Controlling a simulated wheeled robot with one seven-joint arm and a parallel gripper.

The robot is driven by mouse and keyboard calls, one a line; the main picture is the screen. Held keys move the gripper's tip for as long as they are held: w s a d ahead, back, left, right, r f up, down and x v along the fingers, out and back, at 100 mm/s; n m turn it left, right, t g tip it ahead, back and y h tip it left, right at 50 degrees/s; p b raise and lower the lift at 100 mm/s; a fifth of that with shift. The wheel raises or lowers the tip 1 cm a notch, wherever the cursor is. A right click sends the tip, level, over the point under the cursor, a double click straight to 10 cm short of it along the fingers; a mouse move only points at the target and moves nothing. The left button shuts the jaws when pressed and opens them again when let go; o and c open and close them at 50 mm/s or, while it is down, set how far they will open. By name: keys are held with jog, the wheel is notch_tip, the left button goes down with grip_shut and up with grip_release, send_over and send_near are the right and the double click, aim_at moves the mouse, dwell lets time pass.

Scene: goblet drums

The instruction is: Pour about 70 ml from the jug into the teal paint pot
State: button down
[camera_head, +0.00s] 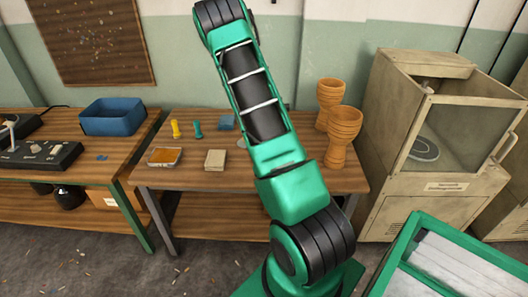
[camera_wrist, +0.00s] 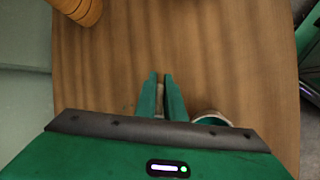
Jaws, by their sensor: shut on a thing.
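In the wrist view, my gripper (camera_wrist: 160,82) has its two green fingers close together over the wooden table. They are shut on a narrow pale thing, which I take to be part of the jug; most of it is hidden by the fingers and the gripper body. Just right of the fingers is a round vessel with a pale rim (camera_wrist: 211,114) and some teal at its side. It is partly covered by my gripper body, and I cannot tell for certain whether it is the teal paint pot. In the head view, my arm hides the gripper and most of that spot.
The table (camera_head: 187,178) also bears two orange goblet drums (camera_head: 343,137) at its right, a yellow peg (camera_head: 175,129), a teal peg (camera_head: 198,130), an orange-filled tray (camera_head: 165,157) and a beige block (camera_head: 215,160). A cabinet (camera_head: 400,130) stands to the right.

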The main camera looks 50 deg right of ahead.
jog(key=shift+w+d+f, duration=0.15)
jog(key=shift+d+f, duration=0.15)
jog(key=shift+w+d+f+n+g+y, duration=0.25)
jog(key=shift+d+g+y, duration=0.2)
jog(key=shift+y, duration=0.45)
jog(key=shift+w+d+f+n+g+y, duration=0.15)
jog(key=shift+w+d+g+y, duration=0.25)
jog(key=shift+y, duration=0.5)
